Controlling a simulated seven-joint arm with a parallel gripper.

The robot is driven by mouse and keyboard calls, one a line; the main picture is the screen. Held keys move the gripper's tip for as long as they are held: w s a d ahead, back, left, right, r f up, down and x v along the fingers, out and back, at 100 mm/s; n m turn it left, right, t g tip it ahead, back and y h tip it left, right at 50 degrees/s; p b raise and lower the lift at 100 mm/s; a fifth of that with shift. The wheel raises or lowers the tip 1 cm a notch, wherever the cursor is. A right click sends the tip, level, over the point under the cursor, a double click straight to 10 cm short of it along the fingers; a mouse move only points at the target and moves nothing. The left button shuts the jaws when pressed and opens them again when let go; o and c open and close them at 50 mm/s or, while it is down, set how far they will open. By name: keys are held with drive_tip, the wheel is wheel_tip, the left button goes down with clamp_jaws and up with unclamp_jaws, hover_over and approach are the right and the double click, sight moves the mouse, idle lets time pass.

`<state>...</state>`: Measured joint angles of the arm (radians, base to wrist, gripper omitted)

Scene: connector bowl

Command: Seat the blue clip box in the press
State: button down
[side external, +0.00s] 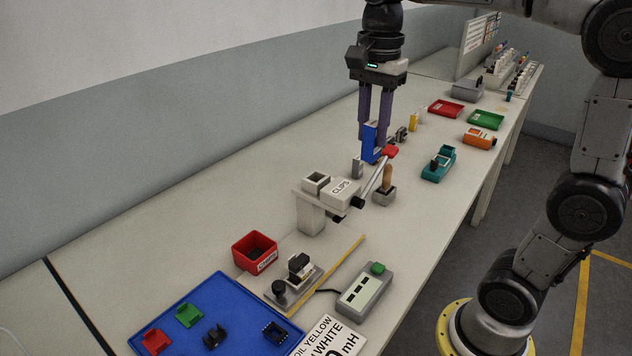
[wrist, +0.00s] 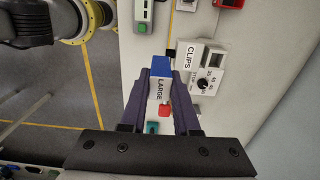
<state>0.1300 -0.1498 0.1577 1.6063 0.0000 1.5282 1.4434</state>
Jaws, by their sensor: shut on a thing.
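The blue clip box (side external: 369,143) hangs upright between the fingers of my gripper (side external: 374,126), which is shut on it. In the wrist view the blue clip box (wrist: 161,65) shows a white face marked LARGE between the fingertips (wrist: 160,78). The press (side external: 311,214) is pale grey with a square opening on top and a block marked CLIPS. In the side view the box is behind and to the right of the press, apparently above the table. In the wrist view the press (wrist: 213,70) lies right of the box, apart from it. The opening's inside is not clear.
A lever (side external: 374,181) sticks out beside the press. A wooden-handled tool (side external: 386,178) stands close by. A red bin (side external: 254,250), a small fixture (side external: 297,272), a grey-green control box (side external: 365,288) and a blue tray (side external: 190,297) lie in front. The table left of the press is clear.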

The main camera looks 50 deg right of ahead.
drive_tip(key=shift+w+d+f, duration=0.3)
drive_tip(key=shift+w+f, duration=1.85)
drive_tip(key=shift+w, duration=0.1)
drive_tip(key=shift+w+d+f, duration=0.25)
drive_tip(key=shift+w+f, duration=1.85)
drive_tip(key=shift+w, duration=0.1)
drive_tip(key=shift+w+d+f, duration=0.3)
drive_tip(key=shift+w+f, duration=1.85)
drive_tip(key=shift+w, duration=0.1)
drive_tip(key=shift+f, duration=0.15)
drive_tip(key=c, duration=0.7)
unclamp_jaws()
drive_tip(key=shift+o, duration=0.2)
